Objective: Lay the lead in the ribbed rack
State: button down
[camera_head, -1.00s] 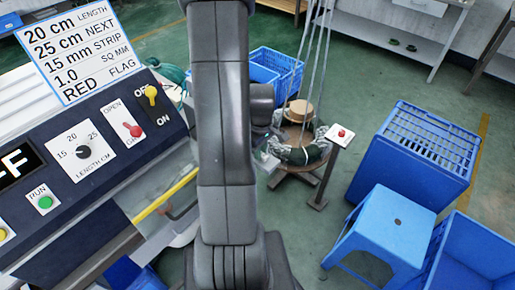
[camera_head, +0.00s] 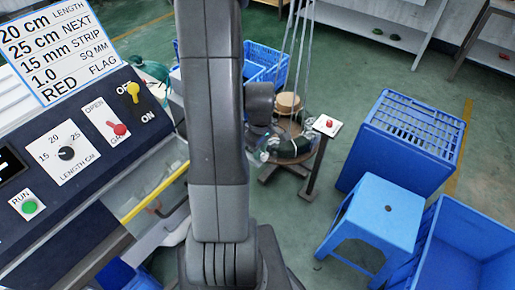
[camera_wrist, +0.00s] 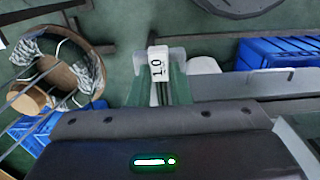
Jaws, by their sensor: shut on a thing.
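In the wrist view my gripper (camera_wrist: 160,88) is shut on a small piece with a white tag (camera_wrist: 158,62) marked 1.0, which looks like part of the lead. The tag stands up between the fingertips. The rest of the lead is hidden or too small to make out. In the head view my arm crosses the middle of the picture, and what the gripper holds cannot be made out there. I cannot pick out the ribbed rack in either view.
A control panel (camera_head: 98,150) with switches and a dial stands at left. A round stand with a coil (camera_head: 290,147) is beyond my arm, beside a red-button post (camera_head: 328,126). A blue slatted crate (camera_head: 405,150), blue stool (camera_head: 388,212) and open blue bin (camera_head: 470,250) stand at right.

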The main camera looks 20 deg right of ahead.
jog(key=shift+r, duration=0.15)
jog(key=shift+r+p, duration=1.9)
jog(key=shift+r, duration=0.5)
